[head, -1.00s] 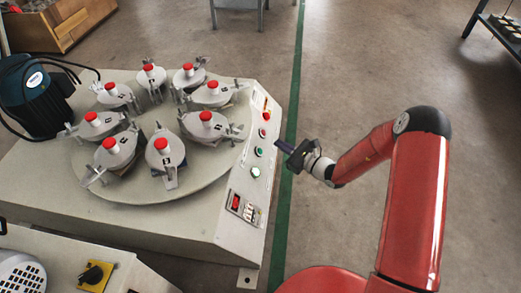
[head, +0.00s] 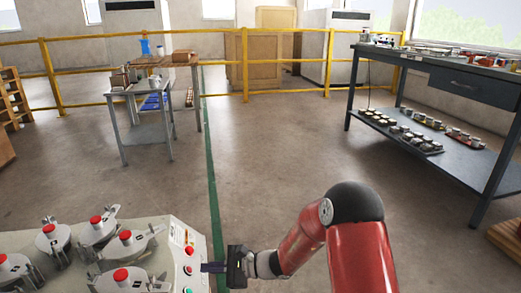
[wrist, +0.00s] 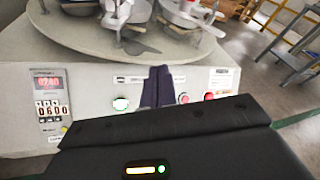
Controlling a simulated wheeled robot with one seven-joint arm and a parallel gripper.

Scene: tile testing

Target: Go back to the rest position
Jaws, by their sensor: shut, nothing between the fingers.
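My gripper (head: 214,267) is at the lower middle of the head view, beside the control panel of the grey testing machine (head: 158,236). Its dark fingers are shut together and empty. I cannot tell whether the fingertips touch the panel.
Several red-knobbed clamps (head: 125,236) stand on the machine's round plate. A long workbench (head: 445,80) is at right, a small table (head: 140,105) at left. A yellow railing (head: 285,61) crosses the back. The floor between is clear.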

